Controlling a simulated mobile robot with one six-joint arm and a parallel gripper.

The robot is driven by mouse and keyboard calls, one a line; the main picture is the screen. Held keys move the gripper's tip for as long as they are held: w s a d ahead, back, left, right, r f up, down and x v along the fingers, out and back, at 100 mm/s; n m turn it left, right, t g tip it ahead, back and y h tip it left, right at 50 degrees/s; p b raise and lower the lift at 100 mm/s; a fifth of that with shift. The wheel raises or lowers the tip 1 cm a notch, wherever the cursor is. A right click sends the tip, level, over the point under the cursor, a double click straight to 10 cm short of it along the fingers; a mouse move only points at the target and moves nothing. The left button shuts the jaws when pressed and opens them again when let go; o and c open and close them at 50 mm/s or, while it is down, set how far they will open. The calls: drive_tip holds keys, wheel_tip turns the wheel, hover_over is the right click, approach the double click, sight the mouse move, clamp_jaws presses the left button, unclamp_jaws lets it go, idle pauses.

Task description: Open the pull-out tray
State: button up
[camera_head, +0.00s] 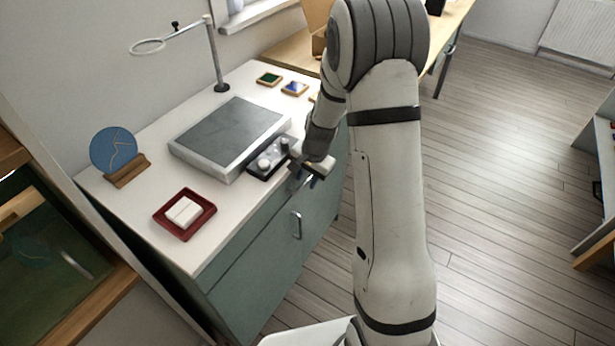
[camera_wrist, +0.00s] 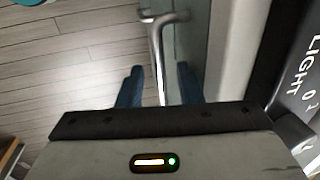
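The teal cabinet (camera_head: 262,280) has a front with metal handles; one bar handle (camera_head: 296,225) shows clearly lower on it. The pull-out tray itself is not clearly distinguishable; the front near my gripper looks closed. My gripper (camera_head: 311,179) is at the upper right of this front, just below the worktop edge, and partly hides what is there. In the wrist view my gripper (camera_wrist: 158,82) has its two blue fingers apart, with a metal bar handle (camera_wrist: 156,40) running between them in the picture. I cannot tell whether either finger touches it.
On the white worktop (camera_head: 160,215) stand a grey slab (camera_head: 228,135), a control box (camera_head: 268,160) with knobs close to my gripper, a red tray (camera_head: 184,213) with white blocks, and a blue disc (camera_head: 113,150) on a wooden stand. The wooden floor (camera_head: 500,200) at right is clear.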

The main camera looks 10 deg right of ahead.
drive_tip(key=shift+c, duration=0.3)
clamp_jaws()
drive_tip(key=shift+d, duration=0.15)
